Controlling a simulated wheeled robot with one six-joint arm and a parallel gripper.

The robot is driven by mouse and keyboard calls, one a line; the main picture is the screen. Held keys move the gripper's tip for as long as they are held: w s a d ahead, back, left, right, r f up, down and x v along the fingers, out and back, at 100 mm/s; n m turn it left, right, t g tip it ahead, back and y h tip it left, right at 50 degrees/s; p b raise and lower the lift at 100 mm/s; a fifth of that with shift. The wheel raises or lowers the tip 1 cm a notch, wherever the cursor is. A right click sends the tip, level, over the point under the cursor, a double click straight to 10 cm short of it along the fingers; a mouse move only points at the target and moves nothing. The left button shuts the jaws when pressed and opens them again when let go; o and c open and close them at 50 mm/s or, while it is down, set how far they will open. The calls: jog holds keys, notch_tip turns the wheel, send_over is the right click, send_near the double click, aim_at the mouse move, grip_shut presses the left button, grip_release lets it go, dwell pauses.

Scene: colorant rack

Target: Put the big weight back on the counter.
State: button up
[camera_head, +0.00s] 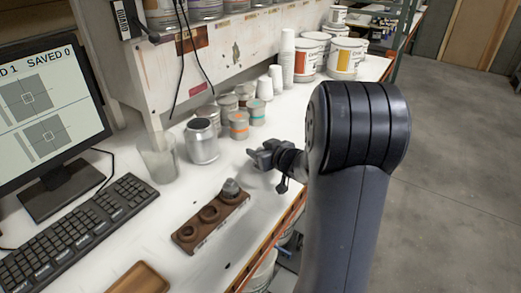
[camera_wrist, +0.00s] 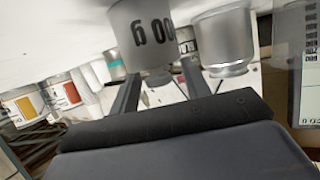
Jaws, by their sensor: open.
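A grey weight with a knob (camera_head: 230,187) stands at the far right end of a brown wooden block (camera_head: 188,236) on the white counter (camera_head: 150,230). The block's other round sockets look empty. My gripper (camera_head: 254,156) is just above and right of that weight, pointing left.
A silver can (camera_head: 202,142) stands behind the block, beside a clear beaker (camera_head: 158,158). Several tins (camera_head: 239,125) and white cups (camera_head: 276,79) line the back. A keyboard (camera_head: 85,235) and monitor (camera_head: 45,110) are at left. A wooden tray (camera_head: 140,279) lies in front.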

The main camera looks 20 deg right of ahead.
jog(key=p+v, duration=0.1)
jog(key=v, duration=1.1)
jog(key=shift+r, duration=0.1)
jog(key=b+x, duration=0.1)
jog(key=x, duration=1)
jog(key=shift+w+a+f, duration=0.1)
jog(key=shift+w+f, duration=0.1)
jog(key=shift+w, duration=0.15)
jog(key=shift+w+r+p, duration=0.15)
jog(key=shift+r+p, duration=0.2)
jog(key=shift+r, duration=1.15)
